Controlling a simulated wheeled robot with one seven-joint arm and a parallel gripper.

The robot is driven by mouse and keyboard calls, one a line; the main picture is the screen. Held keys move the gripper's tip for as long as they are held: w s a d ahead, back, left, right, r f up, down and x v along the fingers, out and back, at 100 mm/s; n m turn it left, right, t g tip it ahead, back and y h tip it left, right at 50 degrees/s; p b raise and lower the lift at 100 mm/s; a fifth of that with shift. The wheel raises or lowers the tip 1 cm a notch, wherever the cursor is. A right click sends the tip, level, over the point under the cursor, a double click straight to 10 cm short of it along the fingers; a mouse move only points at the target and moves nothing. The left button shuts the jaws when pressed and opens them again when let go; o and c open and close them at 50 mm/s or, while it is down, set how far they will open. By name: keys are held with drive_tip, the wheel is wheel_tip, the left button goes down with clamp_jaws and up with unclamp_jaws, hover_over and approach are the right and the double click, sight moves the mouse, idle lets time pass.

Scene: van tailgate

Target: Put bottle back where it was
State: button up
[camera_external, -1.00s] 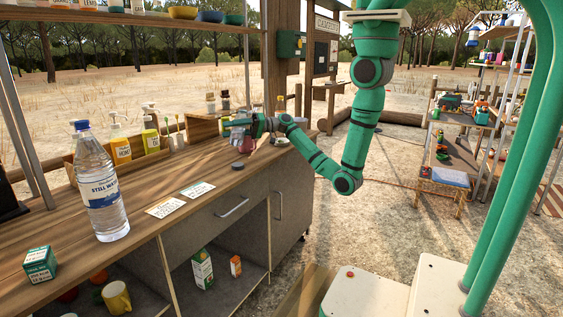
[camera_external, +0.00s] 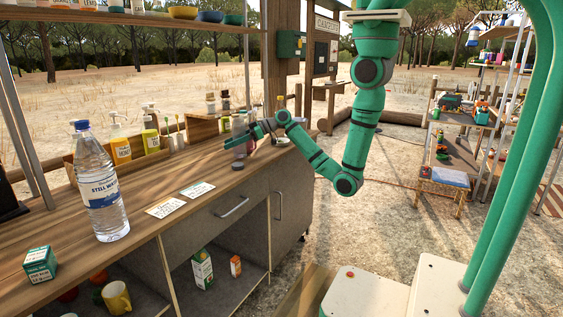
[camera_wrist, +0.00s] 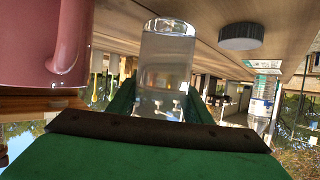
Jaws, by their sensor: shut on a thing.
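A clear, colourless bottle (camera_wrist: 167,62) stands between my gripper's fingers (camera_wrist: 160,105) in the wrist view, which is upside down. My gripper (camera_external: 237,139) is shut on it over the far part of the wooden counter (camera_external: 150,228). In the external view the held bottle (camera_external: 239,126) is small and partly covered by the fingers. I cannot tell whether its base touches the counter. A large still-water bottle (camera_external: 101,190) with a blue cap stands upright at the counter's near left. It also shows small in the wrist view (camera_wrist: 262,98).
A pink mug (camera_wrist: 40,45) is close beside my gripper. A dark round lid (camera_wrist: 241,37) lies on the counter nearby. Two cards (camera_external: 165,207) lie at the middle. Pump bottles (camera_external: 121,147) line the back. The counter front between cards and water bottle is clear.

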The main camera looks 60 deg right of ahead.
drive_tip(key=w+a+r+n, duration=0.1)
drive_tip(key=a+r, duration=0.2)
drive_tip(key=a, duration=0.5)
drive_tip(key=w+a+r, duration=0.2)
drive_tip(key=a+r, duration=0.1)
drive_tip(key=a, duration=0.5)
drive_tip(key=shift+g+y, duration=0.3)
drive_tip(key=shift+s+a+f, duration=0.1)
drive_tip(key=shift+f, duration=1.75)
drive_tip(key=shift+s+a+f, duration=0.1)
drive_tip(key=shift+f, duration=1.75)
drive_tip(key=shift+f, duration=0.1)
drive_tip(key=o, duration=1.3)
drive_tip(key=v, duration=1.2)
